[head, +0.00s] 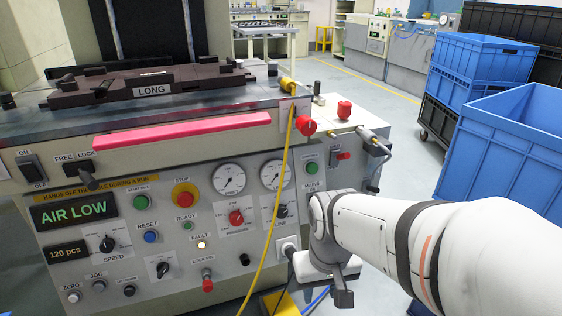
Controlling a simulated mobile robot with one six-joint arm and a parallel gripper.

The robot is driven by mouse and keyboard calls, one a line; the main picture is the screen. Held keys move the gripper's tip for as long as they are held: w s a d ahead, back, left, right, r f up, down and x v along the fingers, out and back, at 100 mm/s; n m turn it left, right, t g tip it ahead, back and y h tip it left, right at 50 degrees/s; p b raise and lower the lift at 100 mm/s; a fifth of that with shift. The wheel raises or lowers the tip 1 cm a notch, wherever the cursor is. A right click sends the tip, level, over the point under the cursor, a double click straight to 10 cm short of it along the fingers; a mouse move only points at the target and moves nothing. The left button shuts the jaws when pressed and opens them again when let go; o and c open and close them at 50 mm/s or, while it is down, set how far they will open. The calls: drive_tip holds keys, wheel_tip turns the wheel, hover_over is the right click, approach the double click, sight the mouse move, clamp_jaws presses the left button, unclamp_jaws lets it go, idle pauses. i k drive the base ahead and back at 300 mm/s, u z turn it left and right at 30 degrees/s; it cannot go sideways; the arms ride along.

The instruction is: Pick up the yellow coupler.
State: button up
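A small yellow cylindrical piece (287,83), which looks like the yellow coupler, lies at the right end of the machine's top edge. A yellow hose (268,240) hangs from close by it down the front panel towards the floor. My gripper (343,298) is low in front of the machine's right side, well below and to the right of the yellow piece. One dark finger shows, pointing down. My own wrist hides the rest, so its opening is not clear.
A red knob (305,125) and a grey side unit with a red cap (344,110) stand close to the yellow piece. The front panel reads "AIR LOW" (74,210). Blue crates (510,140) stand at right. Open floor (400,130) lies between.

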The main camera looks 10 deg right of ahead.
sight(287, 83)
drive_tip(key=u, duration=0.5)
drive_tip(key=k, duration=1.15)
drive_tip(key=z, duration=0.65)
drive_tip(key=i, duration=1)
